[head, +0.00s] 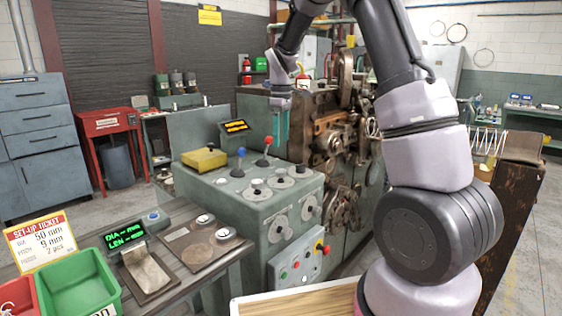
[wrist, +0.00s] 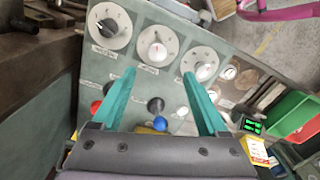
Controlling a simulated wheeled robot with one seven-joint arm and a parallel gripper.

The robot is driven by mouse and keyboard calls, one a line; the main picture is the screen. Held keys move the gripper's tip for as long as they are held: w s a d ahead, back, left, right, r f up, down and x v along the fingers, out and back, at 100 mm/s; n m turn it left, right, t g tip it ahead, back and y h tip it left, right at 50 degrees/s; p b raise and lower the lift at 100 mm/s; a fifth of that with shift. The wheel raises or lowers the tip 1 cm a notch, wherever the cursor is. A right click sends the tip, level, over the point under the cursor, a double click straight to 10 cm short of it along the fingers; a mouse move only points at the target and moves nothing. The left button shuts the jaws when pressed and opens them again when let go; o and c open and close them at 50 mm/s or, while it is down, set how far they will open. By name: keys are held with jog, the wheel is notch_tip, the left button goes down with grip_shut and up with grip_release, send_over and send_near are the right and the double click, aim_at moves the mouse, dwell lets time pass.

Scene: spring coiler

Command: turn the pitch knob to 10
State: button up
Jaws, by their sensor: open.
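The green-grey control console (head: 228,208) carries a row of three white dials with knobs on its top: left dial (head: 256,190), middle dial (head: 279,180) and right dial (head: 299,172). The wrist view shows three of the white dials, a large one (wrist: 110,25), a middle one (wrist: 157,46) and a smaller one (wrist: 200,63). Their labels are too small to read, so I cannot tell which is the pitch knob. My gripper (head: 280,128) points down above the console's back edge. Its teal fingers are apart and empty in the wrist view (wrist: 159,73), not touching any dial.
A red-tipped lever (head: 267,142) and blue-tipped lever (head: 240,154) rise from the console. A yellow block (head: 204,159) sits at its left. The set-up ticket (head: 40,240) appears to read pitch 9 mm. The coiling machine (head: 340,140) stands close on the right.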

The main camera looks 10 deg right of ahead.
aim_at(281, 170)
jog(key=f, duration=1.1)
jog(key=shift+w+f, duration=0.1)
jog(key=shift+w, duration=0.2)
grip_shut()
